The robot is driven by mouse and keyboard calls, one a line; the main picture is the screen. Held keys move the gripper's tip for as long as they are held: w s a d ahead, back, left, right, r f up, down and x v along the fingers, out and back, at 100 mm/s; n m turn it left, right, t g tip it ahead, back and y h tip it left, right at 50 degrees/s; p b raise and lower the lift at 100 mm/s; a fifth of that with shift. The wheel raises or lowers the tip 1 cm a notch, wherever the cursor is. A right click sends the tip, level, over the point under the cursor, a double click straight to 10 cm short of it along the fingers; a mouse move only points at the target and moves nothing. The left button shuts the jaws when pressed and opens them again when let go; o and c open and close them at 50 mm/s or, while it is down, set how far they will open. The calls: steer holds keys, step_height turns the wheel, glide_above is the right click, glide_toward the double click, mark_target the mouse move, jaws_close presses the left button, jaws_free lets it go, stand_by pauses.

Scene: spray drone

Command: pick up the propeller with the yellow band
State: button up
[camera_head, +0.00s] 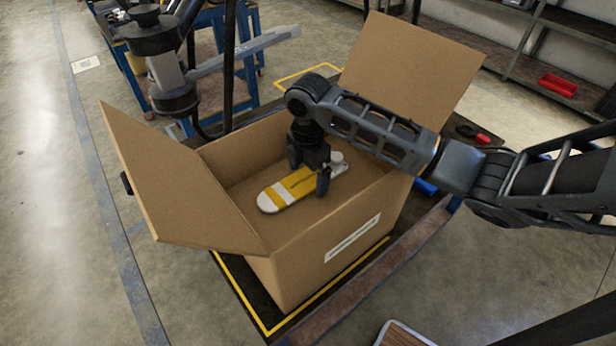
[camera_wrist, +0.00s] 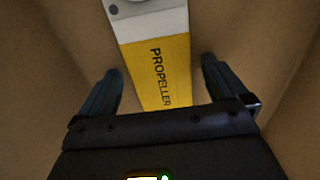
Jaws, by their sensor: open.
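The propeller (camera_head: 277,196) lies in an open cardboard box (camera_head: 330,258). It is white with a wide yellow band and a narrower yellow stripe near its rounded end. The wrist view shows the yellow band (camera_wrist: 163,72) with the word PROPELLER and a white end with a round hole. My gripper (camera_head: 310,180) reaches down into the box over the propeller. In the wrist view my gripper (camera_wrist: 160,82) is open, one finger on each side of the yellow band, with gaps between. Part of the propeller is hidden behind my gripper.
Two box flaps stand open, one at the left (camera_head: 175,185) and one at the back right (camera_head: 415,65). The box walls rise around my gripper. A drone arm with motors (camera_head: 165,65) is at the upper left. A red bin (camera_head: 557,84) sits on a shelf at the right.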

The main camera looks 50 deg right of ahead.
steer(key=shift+c, duration=0.4)
steer(key=c, duration=1)
steer(key=shift+r, duration=0.15)
